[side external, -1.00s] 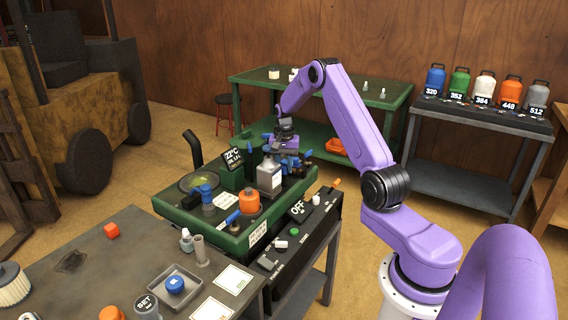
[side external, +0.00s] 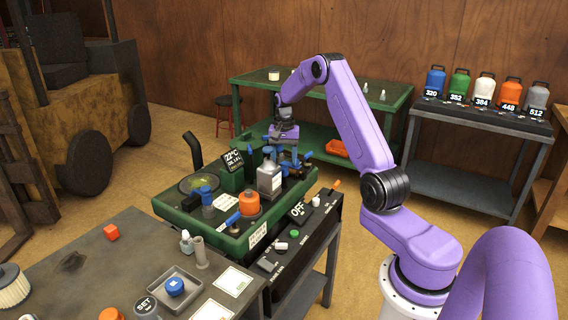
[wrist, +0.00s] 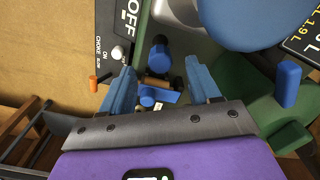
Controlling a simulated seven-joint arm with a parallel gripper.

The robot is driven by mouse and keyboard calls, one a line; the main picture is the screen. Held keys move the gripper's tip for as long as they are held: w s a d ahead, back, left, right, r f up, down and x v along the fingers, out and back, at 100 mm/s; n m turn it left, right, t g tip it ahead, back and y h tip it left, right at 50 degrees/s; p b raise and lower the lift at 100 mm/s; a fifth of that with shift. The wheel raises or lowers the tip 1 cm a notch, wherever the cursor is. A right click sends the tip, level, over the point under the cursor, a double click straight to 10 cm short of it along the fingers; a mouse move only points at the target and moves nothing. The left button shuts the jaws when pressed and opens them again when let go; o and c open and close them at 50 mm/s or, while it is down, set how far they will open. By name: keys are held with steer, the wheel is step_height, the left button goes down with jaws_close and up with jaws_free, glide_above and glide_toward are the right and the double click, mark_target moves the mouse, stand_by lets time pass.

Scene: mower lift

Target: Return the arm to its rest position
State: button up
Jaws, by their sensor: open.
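My purple arm reaches over the green mower deck (side external: 240,238) on the stand in the side external view. My gripper (side external: 284,148) is at the deck's far right end, behind the grey bottle with a blue top (side external: 269,178). In the wrist view its two blue fingers (wrist: 162,88) are spread apart with nothing gripped. A small blue-handled fitting (wrist: 158,96) shows below and between them; I cannot tell the exact gap. The fingertips are partly hidden in the side external view.
An orange-capped part (side external: 249,203) and a blue valve (side external: 206,200) stand on the deck. A black OFF panel (side external: 297,212) is on its near side. A grey bench (side external: 90,270) is at front left, a green table (side external: 330,90) behind. Coloured bottles (side external: 484,87) stand at right.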

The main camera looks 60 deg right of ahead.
steer(key=shift+r, duration=1.95)
step_height(320, 180, up, 19)
steer(key=shift+f, duration=0.2)
stand_by(0.9)
steer(key=s+d, duration=1)
steer(key=s, duration=0.3)
steer(key=shift+s+d, duration=0.25)
steer(key=shift+d, duration=0.05)
stand_by(0.7)
stand_by(0.3)
